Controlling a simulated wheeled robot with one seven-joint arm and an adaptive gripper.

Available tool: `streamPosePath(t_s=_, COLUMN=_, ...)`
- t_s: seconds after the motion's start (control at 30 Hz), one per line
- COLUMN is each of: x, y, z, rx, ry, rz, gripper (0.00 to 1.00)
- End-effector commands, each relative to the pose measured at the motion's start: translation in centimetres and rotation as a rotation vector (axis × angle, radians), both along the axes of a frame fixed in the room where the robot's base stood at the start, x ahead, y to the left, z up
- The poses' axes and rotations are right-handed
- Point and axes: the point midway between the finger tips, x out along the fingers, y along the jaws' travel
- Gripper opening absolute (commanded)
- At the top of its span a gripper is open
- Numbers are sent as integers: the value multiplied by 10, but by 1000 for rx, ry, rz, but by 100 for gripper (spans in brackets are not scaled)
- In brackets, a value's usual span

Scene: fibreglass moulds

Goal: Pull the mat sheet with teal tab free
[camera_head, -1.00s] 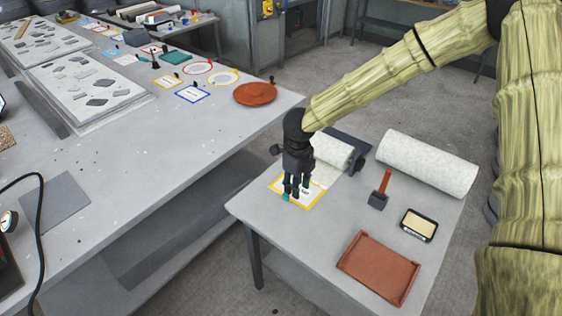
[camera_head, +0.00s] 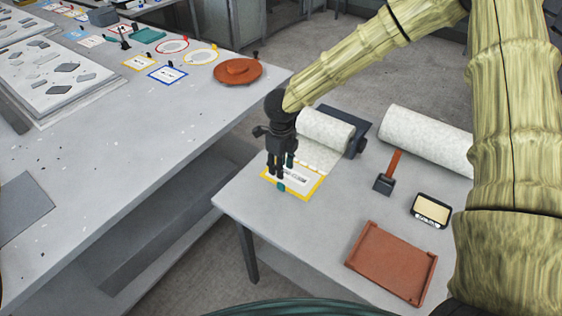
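A white mat sheet (camera_head: 319,156) comes off a small roll (camera_head: 326,130) on a dark dispenser (camera_head: 357,143) at the back of the small table. Its near end lies by a yellow-bordered card (camera_head: 312,191). A small teal tab (camera_head: 281,187) shows at the card's left part, just below my fingertips. My gripper (camera_head: 279,172) points down over the card's left side, close above it. Its dark fingers overlap, so I cannot tell how far apart they are or whether they touch the tab. The fingers partly hide the sheet's end.
On the small table (camera_head: 303,241) are a hammer-like tool (camera_head: 388,175), a framed pad (camera_head: 431,209), a brown tray (camera_head: 391,263) and a large white roll (camera_head: 428,137). The long table (camera_head: 150,140) at left holds moulds, cards and a brown disc (camera_head: 238,71). The front left of the small table is clear.

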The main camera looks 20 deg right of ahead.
Motion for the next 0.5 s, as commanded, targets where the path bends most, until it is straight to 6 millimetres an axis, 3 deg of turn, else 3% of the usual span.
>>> streamPosePath(t_s=0.5, x=-1, y=-2, z=-72, rx=-2, ry=2, rz=-1, gripper=36)
